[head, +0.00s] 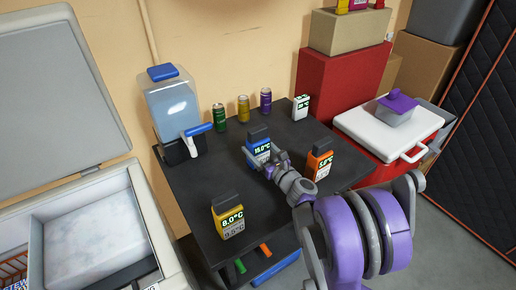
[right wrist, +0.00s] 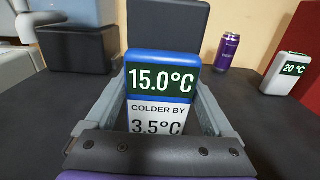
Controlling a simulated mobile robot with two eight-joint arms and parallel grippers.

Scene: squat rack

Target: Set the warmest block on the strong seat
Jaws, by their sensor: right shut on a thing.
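My right gripper (head: 272,166) is at the blue block (head: 258,143) on the dark table (head: 200,180). In the right wrist view its jaws (right wrist: 160,105) are closed on both sides of the blue block (right wrist: 162,82), whose label reads 15.0°C, "colder by" 3.5°C. An orange block (head: 319,161) with a small reading starting with 5 stands at the right. A white block (head: 301,107) stands at the back right corner; it reads 20 °C in the right wrist view (right wrist: 287,73). No seat is clearly identifiable. My left gripper is out of view.
Green (head: 219,117), gold (head: 243,109) and purple (head: 266,101) cans line the table's back. A water dispenser (head: 173,105) stands back left. A red-and-white cooler (head: 385,128) with a purple-lidded container (head: 396,108) is at right, beside a red box (head: 340,82). An open chest (head: 85,235) is left.

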